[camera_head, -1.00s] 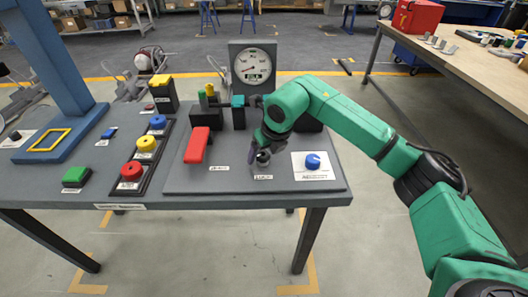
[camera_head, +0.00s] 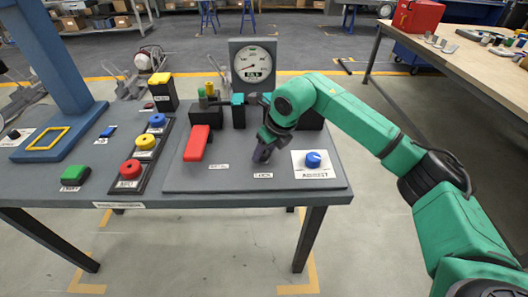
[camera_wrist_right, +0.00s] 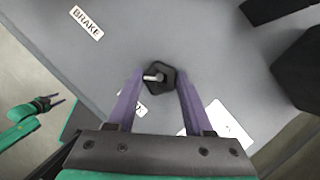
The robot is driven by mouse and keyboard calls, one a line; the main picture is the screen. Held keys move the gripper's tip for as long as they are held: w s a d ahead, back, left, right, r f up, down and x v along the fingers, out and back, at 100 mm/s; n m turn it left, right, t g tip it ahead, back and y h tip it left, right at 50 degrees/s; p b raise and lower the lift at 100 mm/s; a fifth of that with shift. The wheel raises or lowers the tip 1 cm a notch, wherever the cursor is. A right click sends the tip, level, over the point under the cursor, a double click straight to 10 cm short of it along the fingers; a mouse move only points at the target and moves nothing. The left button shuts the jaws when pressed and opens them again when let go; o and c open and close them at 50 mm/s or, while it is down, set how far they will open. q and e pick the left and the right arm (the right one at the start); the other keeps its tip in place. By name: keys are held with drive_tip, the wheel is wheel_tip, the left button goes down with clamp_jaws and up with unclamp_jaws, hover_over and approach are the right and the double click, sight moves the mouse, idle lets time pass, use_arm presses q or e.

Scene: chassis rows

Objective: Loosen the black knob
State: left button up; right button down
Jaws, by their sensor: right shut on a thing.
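The black knob (camera_wrist_right: 168,78), dark and faceted with a pale metal pin in its centre, sits on the grey panel between the two purple fingers of my right gripper (camera_wrist_right: 161,90) in the right wrist view. The gripper is shut on it. In the head view my right gripper (camera_head: 262,155) points down at the panel, just behind a small white label, and hides the knob. My left gripper (camera_wrist_right: 52,102) shows small at the left of the wrist view, away from the panel; its opening is too small to judge.
A red lever (camera_head: 196,144) stands left of my right gripper, and a blue knob (camera_head: 313,160) on a white plate is to its right. A gauge (camera_head: 253,66) and dark blocks stand behind. Red, yellow and blue buttons line a strip further left.

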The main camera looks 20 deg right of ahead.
drive_tip(key=n+g+y, duration=0.1)
drive_tip(key=n, duration=0.3)
drive_tip(key=shift+w+d, duration=0.1)
drive_tip(key=n+g, duration=0.1)
drive_tip(key=n, duration=0.2)
drive_tip(key=n+g+y, duration=0.1)
drive_tip(key=n, duration=0.2)
drive_tip(key=shift+w, duration=0.1)
drive_tip(key=shift+n+y, duration=0.3)
drive_tip(key=shift+n, duration=0.1)
drive_tip(key=shift+d, duration=0.1)
drive_tip(key=shift+c, duration=1.4)
unclamp_jaws()
drive_tip(key=w+v, duration=0.1)
drive_tip(key=v, duration=1.3)
drive_tip(key=shift+s+r, duration=0.3)
drive_tip(key=shift+s, duration=0.05)
